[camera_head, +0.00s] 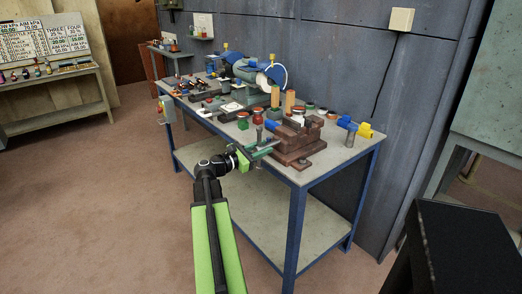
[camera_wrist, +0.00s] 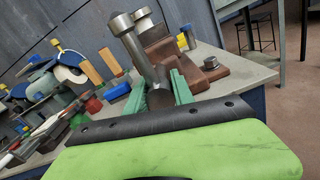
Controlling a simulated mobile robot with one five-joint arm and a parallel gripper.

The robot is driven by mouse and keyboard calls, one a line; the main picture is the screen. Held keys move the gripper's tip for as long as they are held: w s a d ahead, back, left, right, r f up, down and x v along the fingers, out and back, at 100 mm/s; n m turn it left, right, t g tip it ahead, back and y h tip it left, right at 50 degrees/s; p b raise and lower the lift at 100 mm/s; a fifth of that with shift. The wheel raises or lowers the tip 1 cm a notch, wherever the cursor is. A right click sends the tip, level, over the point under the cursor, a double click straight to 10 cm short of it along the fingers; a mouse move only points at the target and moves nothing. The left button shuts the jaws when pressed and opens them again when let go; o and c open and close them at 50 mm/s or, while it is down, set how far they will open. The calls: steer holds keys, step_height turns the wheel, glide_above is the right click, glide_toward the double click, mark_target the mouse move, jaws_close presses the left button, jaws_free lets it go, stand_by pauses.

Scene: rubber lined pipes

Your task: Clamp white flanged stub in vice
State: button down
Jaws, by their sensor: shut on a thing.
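My gripper (camera_head: 260,150) is at the front edge of the bench, just left of the vice. The reddish-brown vice (camera_head: 297,148) stands on the bench's right half; in the wrist view the vice (camera_wrist: 207,75) is behind the stub. A paler flanged piece (camera_wrist: 143,15) shows behind the stub, at the vice; I cannot tell whether it is clamped. The jaw gap is mostly hidden.
The floor (camera_head: 120,200) at left is clear.

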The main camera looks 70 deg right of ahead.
steer(key=shift+d+r+m, duration=0.1)
steer(key=shift+d+m, duration=0.1)
steer(key=shift+m, duration=0.7)
steer(key=m, duration=0.3)
steer(key=shift+w+a, duration=0.1)
steer(key=shift+w, duration=0.1)
steer(key=m, duration=0.6)
steer(key=shift+s, duration=0.25)
steer(key=m, duration=1)
steer(key=shift+w+f, duration=0.1)
steer(key=shift+f, duration=0.1)
steer(key=shift+m, duration=0.3)
steer(key=c, duration=1.1)
jaws_free()
steer(key=shift+f, duration=0.1)
